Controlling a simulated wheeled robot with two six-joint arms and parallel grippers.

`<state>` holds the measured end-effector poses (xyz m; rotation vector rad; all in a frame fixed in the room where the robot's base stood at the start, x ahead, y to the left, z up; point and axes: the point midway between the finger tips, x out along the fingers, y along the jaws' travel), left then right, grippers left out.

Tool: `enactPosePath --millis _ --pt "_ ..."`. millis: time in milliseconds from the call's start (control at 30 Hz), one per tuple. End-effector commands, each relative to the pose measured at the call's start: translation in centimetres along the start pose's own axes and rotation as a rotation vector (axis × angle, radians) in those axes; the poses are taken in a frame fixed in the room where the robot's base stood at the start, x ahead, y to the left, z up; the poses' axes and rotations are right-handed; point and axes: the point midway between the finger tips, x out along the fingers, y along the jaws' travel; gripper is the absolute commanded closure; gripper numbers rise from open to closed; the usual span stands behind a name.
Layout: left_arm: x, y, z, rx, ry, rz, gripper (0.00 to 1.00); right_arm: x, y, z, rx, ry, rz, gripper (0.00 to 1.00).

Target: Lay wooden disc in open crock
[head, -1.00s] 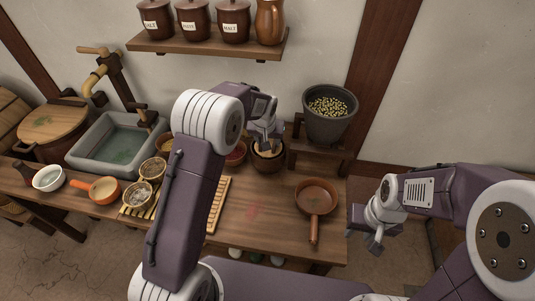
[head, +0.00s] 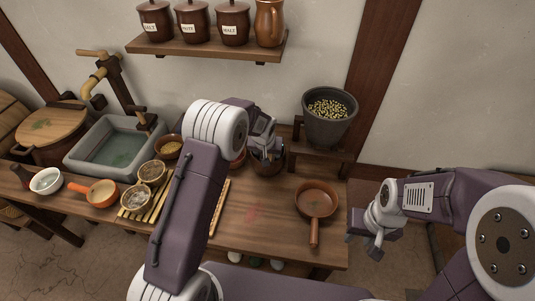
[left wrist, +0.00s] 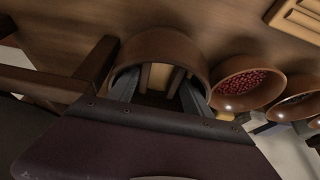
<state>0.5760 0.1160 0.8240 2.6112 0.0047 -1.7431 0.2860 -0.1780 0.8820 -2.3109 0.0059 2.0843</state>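The brown open crock (head: 271,169) stands at the back of the table, left of the stool. My left gripper (head: 267,153) is over it, its fingers reaching into the mouth. In the left wrist view the crock (left wrist: 165,43) surrounds the fingertips of my left gripper (left wrist: 160,82). The fingers are apart. A pale wooden surface, seemingly the wooden disc (left wrist: 155,76), shows between them inside the crock. Whether the fingers press on it cannot be told. The disc is hidden in the head view. My right gripper (head: 366,242) is open and empty, right of the table.
A pan (head: 316,201) lies at the table's right. A grey pot (head: 329,122) stands on the stool. Several bowls, one with red contents (left wrist: 247,84), stand left of the crock. A slatted rack (head: 217,208) lies behind my left arm. The table's front middle is clear.

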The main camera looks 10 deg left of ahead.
Motion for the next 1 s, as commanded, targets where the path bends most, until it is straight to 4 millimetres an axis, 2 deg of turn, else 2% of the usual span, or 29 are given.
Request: enactPosePath --millis 300,467,800,1000 --pt "-0.2 0.0 -0.1 0.0 0.0 0.0 0.38 -0.1 0.0 0.0 0.0 0.0 0.0 0.64" --pt "-1.6 0.0 -0.4 0.0 0.002 0.0 0.38 -0.7 0.0 -0.1 0.0 0.0 0.0 0.64" --pt "-9.0 0.0 -0.5 0.0 0.004 0.0 0.38 -1.1 0.0 -0.1 0.0 0.0 0.0 0.64" --pt "-12.1 0.0 -0.3 -0.001 0.002 0.0 0.38 -1.3 0.0 -0.1 0.0 0.0 0.0 0.64"
